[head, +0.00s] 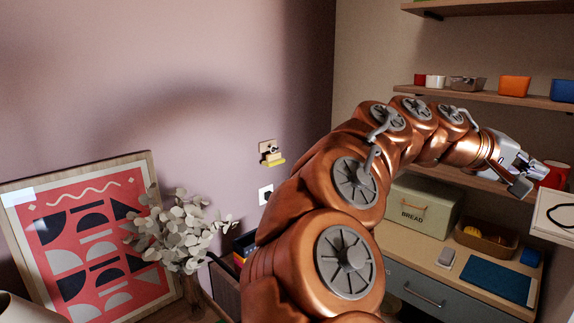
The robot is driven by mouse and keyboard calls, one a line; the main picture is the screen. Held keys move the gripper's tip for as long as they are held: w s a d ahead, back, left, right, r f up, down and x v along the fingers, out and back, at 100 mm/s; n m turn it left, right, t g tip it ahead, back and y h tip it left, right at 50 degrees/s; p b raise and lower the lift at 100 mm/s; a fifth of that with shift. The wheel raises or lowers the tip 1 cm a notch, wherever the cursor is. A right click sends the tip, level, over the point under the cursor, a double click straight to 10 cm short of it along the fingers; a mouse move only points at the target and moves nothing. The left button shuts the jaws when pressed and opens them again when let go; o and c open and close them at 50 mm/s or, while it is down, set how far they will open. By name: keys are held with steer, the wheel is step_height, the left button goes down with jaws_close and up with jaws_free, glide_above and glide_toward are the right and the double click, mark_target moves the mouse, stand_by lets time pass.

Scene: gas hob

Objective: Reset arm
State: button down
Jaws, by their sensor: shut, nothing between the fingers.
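My gripper (532,172) is at the right of the head view, at the end of my copper-coloured arm. The arm rises from the bottom middle, bends over and reaches to the right. The gripper is shut and holds nothing that I can see. Behind its fingers is a red object (556,175), partly hidden. A white box-like thing (552,215) stands just below and right of the fingertips. I cannot tell how far apart they are.
A bread box (420,206), a basket (487,238) and a blue mat (496,280) are on the wooden counter. Shelves hold an orange container (515,88) and a blue one (562,91). A framed picture (90,240) and a leafy plant (172,238) stand at the left.

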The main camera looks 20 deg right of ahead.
steer(key=a+f+n+t+y, duration=0.2)
steer(key=a+f+t+y, duration=0.55)
steer(key=a+f, duration=1.55)
steer(key=s+a+f+n+g+y, duration=0.2)
steer(key=s+a+f+y, duration=0.1)
steer(key=a, duration=0.5)
steer(key=s+a+f+n+g+y, duration=0.1)
steer(key=s+a+f+g+y, duration=0.2)
steer(key=s+a+f, duration=0.3)
steer(key=a+f, duration=0.1)
steer(key=a, duration=0.1)
steer(key=shift+a+f+n+y, duration=0.2)
steer(key=shift+a+n+y, duration=0.15)
steer(key=shift+n, duration=0.05)
steer(key=shift+s+d, duration=0.1)
steer(key=shift+d, duration=0.05)
